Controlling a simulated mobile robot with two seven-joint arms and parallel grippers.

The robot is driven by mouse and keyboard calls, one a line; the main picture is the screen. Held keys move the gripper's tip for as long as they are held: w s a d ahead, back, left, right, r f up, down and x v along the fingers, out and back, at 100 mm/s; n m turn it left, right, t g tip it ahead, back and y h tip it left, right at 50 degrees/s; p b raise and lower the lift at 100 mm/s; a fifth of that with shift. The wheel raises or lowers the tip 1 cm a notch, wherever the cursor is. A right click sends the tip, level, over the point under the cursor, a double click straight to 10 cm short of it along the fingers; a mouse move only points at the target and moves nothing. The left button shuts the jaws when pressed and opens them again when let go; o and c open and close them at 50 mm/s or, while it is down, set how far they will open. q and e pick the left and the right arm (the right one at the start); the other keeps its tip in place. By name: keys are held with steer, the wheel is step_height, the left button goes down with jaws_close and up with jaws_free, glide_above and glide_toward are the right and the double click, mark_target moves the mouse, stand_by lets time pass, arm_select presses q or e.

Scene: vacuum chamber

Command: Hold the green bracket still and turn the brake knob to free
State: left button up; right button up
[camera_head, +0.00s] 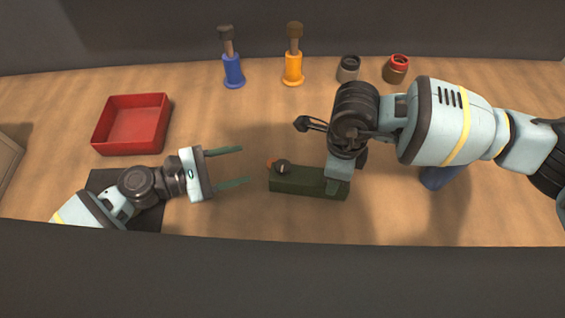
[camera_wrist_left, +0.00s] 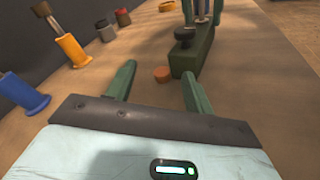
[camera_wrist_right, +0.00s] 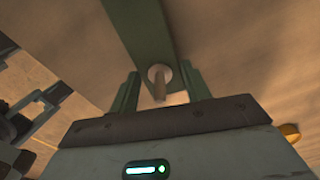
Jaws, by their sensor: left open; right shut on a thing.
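The green bracket (camera_head: 300,187) is a long dark green block on the wooden table. It also shows in the left wrist view (camera_wrist_left: 197,58) and the right wrist view (camera_wrist_right: 140,30). The dark round brake knob (camera_head: 283,167) sits on top near its left end, and also shows in the left wrist view (camera_wrist_left: 184,36). My right gripper (camera_wrist_right: 159,70) is shut on the bracket's other end, with a pale peg between its fingers. My left gripper (camera_head: 243,165) is open and empty, left of the bracket and apart from it, its fingers pointing towards the knob end.
An orange disc (camera_wrist_left: 162,74) is beside the bracket's knob end. A red tray (camera_head: 132,125) stands at the left. A blue tool (camera_head: 232,70), an orange-handled tool (camera_head: 293,68) and two small jars (camera_head: 348,69) (camera_head: 396,69) stand along the back. A blue object (camera_head: 437,177) is partly under my right arm.

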mark_target(283, 166)
arm_select(q)
steer(key=s+n, duration=0.1)
steer(key=s+n+h, duration=0.1)
steer(key=s+r+n+g+h, duration=0.1)
steer(key=s+n, duration=0.1)
steer(key=shift+a, duration=0.35)
steer(key=x, duration=1.2)
steer(key=shift+r, duration=0.1)
steer(key=shift+c, duration=0.3)
steer(key=c, duration=0.9)
